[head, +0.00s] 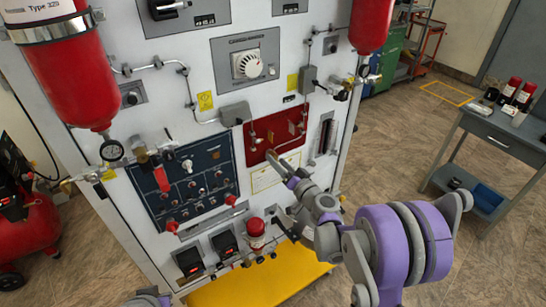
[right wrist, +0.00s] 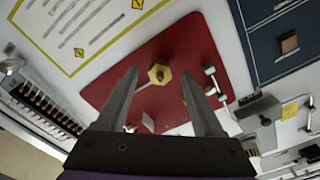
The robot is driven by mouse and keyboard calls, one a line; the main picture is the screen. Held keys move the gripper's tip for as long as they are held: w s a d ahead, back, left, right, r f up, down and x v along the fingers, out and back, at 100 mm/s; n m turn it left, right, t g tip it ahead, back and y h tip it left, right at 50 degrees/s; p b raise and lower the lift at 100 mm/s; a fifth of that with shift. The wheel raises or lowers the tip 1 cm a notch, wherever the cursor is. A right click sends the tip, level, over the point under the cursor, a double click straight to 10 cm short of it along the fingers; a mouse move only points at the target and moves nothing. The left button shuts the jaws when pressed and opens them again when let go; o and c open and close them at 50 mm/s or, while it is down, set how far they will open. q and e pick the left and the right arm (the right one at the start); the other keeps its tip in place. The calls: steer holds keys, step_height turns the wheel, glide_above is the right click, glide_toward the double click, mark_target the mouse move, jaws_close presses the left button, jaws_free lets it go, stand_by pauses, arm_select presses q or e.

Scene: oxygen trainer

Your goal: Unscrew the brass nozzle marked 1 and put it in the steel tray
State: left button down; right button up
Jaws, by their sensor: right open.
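A brass hex nozzle (right wrist: 159,74) sits on a red plate (right wrist: 195,45) in the right wrist view. I cannot read a number on it. The red plate also shows on the white panel in the head view (head: 257,130). My right gripper (head: 270,181) is in front of the panel. In the right wrist view its open fingers (right wrist: 165,88) appear on either side of the nozzle, with nothing held between them. Whether they touch the plate is unclear. I cannot make out a steel tray.
The panel carries a blue control board (head: 190,215), red cylinders (head: 70,75), pipes and valves. A yellow step (head: 255,290) lies at its foot. A grey table (head: 490,128) with red-capped bottles (head: 508,90) stands at the right. The floor between is clear.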

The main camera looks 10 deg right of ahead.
arm_select(q)
steer(key=shift+s+f+b, duration=0.3)
steer(key=shift+s+f, duration=0.1)
steer(key=shift+f, duration=0.05)
arm_select(e)
steer(key=s+m, duration=0.1)
steer(key=s+d+m, duration=0.1)
steer(key=m, duration=0.1)
steer(key=shift+s, duration=0.25)
arm_select(q)
steer(key=shift+w, duration=0.1)
arm_select(e)
steer(key=shift+w+m, duration=0.1)
steer(key=shift+m, duration=0.2)
